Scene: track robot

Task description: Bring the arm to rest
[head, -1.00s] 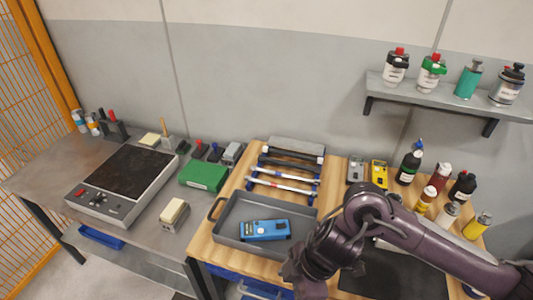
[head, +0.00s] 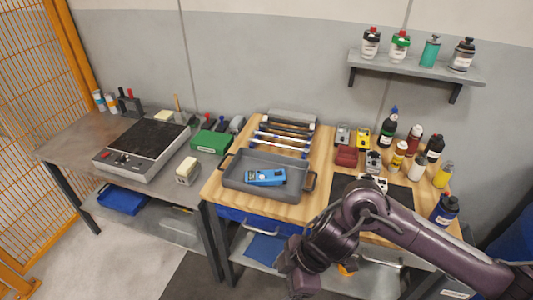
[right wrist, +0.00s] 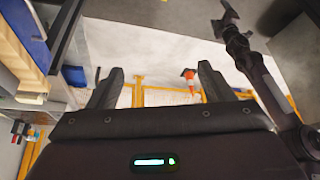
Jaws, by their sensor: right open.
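My right arm (head: 405,225) comes in from the lower right in the head view, bent at the elbow, with its forearm hanging down in front of the workbench. Its right gripper (right wrist: 160,85) is open and empty in the right wrist view, with the two dark fingers wide apart and only floor and fence beyond them. In that view another dark arm (right wrist: 262,80), apparently my left, runs up the right side. Its end is too small to tell open or shut. My left gripper does not show in the head view.
A wooden workbench (head: 213,190) carries a grey tray (head: 236,183) with a blue device (head: 265,177) and several bottles. A metal table with a scale (head: 140,150) stands left. Floor is clear in front. An orange cone (right wrist: 189,78) stands far off.

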